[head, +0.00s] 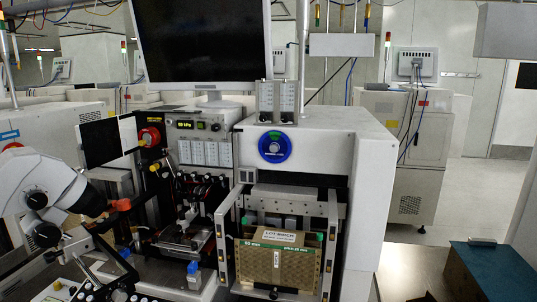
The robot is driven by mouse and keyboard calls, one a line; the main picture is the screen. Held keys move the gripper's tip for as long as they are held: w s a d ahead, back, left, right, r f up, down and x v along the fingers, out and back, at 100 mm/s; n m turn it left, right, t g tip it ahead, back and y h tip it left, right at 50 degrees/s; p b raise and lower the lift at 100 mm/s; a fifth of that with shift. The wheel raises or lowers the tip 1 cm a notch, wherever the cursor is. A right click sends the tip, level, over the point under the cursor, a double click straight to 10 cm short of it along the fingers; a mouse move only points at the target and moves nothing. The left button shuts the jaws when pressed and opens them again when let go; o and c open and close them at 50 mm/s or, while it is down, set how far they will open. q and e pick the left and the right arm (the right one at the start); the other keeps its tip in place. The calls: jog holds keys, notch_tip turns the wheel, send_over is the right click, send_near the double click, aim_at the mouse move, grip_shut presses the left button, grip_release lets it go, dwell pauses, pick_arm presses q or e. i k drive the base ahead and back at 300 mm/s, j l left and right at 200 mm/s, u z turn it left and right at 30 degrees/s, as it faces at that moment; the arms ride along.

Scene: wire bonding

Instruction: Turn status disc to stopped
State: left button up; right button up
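The status disc (275,149) is a round blue disc on the white front of the bonding machine (324,160), above the box bay. A green patch shows at its top edge, and a small pale mark sits at its middle. The lettering is too small to read. Nothing covers the disc. I cannot make out either of my grippers in the head view, and nothing touches the disc.
A white microscope (40,195) stands at the left, and a dark monitor (202,40) hangs above. A teal box (490,272) lies at the lower right. Open floor shows at the right.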

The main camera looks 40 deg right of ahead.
aim_at(274, 146)
jog(key=z, duration=1.1)
